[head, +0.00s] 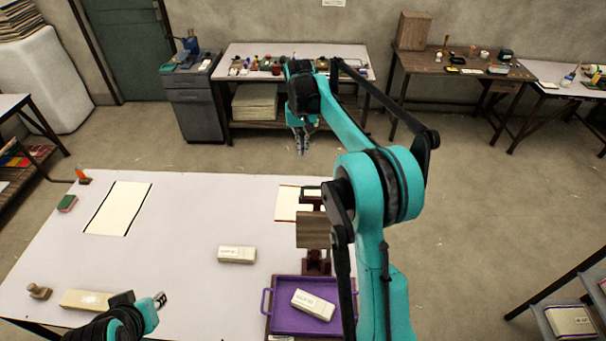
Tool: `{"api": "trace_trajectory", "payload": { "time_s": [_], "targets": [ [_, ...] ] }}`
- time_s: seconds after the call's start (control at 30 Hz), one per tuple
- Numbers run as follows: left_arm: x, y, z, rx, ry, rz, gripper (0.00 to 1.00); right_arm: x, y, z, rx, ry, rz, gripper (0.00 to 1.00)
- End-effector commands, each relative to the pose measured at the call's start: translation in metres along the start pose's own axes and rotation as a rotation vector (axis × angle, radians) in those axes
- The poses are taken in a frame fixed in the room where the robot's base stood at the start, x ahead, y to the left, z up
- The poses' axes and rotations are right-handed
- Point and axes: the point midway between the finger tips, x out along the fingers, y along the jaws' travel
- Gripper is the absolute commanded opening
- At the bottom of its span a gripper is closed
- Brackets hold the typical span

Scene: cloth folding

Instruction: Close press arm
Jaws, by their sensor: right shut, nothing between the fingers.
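A dark brown wooden press (313,231) stands at the right side of the white table, behind a purple tray. Its right side is partly hidden by my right arm, and I cannot tell the exact angle of its press arm. My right gripper (302,148) is shut and empty, pointing down beyond the far edge of the table, above and behind the press and apart from it. My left gripper (160,300) is low over the near left part of the table, far from the press. Its fingers are too small to tell open from shut.
The purple tray (266,326) holds a pale labelled block (313,304). Another pale block (237,255) lies left of the press. A black-edged sheet (118,208) lies at the far left, and a wooden stamp (39,292) stands near left.

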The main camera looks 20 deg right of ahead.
Motion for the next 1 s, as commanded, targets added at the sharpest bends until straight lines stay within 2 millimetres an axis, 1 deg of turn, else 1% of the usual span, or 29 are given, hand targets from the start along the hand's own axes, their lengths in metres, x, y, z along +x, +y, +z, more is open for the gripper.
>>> {"api": "trace_trajectory", "payload": {
  "time_s": [0.2, 0.4, 0.5, 0.63, 0.8, 1.0],
  "targets": [
    [0.001, 0.000, 0.001, 0.000, 0.000, 0.000, 0.26, 0.046, 0.000, 0.000, 0.000, 0.000, 0.000, 0.00],
    [0.001, 0.000, 0.000, 0.000, 0.000, 0.000, 0.26, 0.087, 0.000, 0.000, 0.000, 0.001, 0.000, 0.00],
    [-0.001, 0.000, -0.001, 0.000, 0.000, 0.000, 0.26, 0.087, 0.000, 0.019, -0.001, 0.001, 0.000, 0.00],
    [-0.002, 0.000, -0.002, 0.000, 0.000, 0.000, 0.26, 0.091, 0.000, 0.032, 0.000, 0.001, 0.000, 0.00],
    [-0.002, 0.000, -0.002, 0.000, 0.000, 0.000, 0.26, 0.093, 0.000, 0.039, 0.000, 0.001, 0.000, 0.00],
    [-0.002, 0.000, -0.002, 0.000, 0.000, 0.000, 0.26, 0.093, 0.000, 0.039, 0.000, 0.001, 0.000, 0.00]
  ]
}}
